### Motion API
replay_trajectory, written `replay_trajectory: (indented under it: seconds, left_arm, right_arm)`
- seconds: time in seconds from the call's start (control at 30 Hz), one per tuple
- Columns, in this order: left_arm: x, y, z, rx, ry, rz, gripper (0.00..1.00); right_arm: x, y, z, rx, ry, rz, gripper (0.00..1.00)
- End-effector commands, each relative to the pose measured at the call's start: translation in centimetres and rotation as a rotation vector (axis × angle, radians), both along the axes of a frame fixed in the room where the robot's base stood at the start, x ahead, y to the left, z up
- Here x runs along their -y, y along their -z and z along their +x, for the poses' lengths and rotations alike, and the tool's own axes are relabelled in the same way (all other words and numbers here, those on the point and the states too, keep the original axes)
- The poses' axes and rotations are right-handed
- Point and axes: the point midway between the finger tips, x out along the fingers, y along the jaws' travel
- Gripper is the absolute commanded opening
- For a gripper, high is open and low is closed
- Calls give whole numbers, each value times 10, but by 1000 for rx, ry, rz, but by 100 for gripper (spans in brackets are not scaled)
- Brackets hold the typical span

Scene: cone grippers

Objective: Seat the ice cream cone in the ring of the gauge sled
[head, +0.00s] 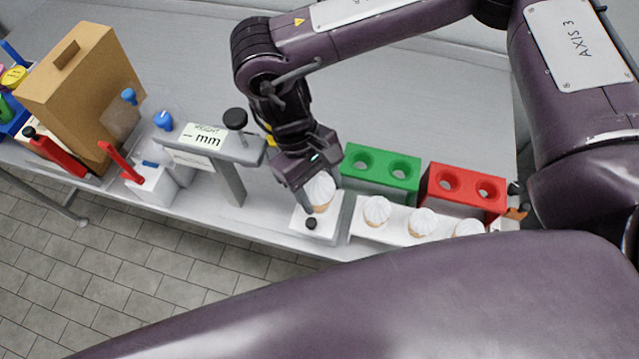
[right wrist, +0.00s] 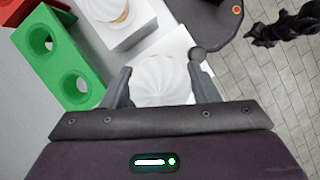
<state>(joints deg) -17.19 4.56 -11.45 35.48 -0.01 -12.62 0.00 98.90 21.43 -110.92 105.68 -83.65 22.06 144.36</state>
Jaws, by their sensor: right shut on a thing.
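My right gripper (head: 308,192) is shut on an ice cream cone (head: 320,191) with a white swirled top. The gripper and cone are at the white gauge sled (head: 328,228), which has a small black knob on its near side. The right wrist view shows the swirl (right wrist: 160,82) from above between the two fingers, with the white sled (right wrist: 178,48) around it. The ring and the cone's lower part are hidden, so I cannot tell whether the cone sits in the ring. My left gripper is not in view.
The height gauge (head: 208,138) with an "mm" display stands just left of the sled. A white rack (head: 395,233) with several cones is to the right. Green (head: 382,175) and red (head: 465,190) two-hole blocks stand behind it. A brown box (head: 80,85) is at the left.

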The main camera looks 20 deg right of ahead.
Motion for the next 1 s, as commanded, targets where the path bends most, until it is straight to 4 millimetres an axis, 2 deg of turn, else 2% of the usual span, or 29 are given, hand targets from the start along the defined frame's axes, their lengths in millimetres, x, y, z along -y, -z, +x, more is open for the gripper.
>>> replay_trajectory:
  seconds: [0.13, 0.17, 0.33, 0.6, 0.73, 0.87, 1.0]
  left_arm:
    - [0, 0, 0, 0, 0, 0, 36]
    - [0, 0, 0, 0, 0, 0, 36]
    - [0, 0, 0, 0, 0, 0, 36]
    - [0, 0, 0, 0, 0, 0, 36]
    - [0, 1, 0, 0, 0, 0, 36]
    - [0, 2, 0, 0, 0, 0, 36]
    - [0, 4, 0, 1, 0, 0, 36]
  right_arm:
    - [0, 0, 0, 0, 0, 0, 42]
    - [0, 0, 0, 0, 0, 0, 57]
    - [0, 0, 0, 0, 0, 0, 79]
    - [0, -1, 0, 1, 0, 0, 80]
    - [0, -8, 1, 3, 0, 0, 80]
    - [0, -27, 2, 6, -2, 0, 80]
    - [0, -58, 2, 8, -2, 0, 80]
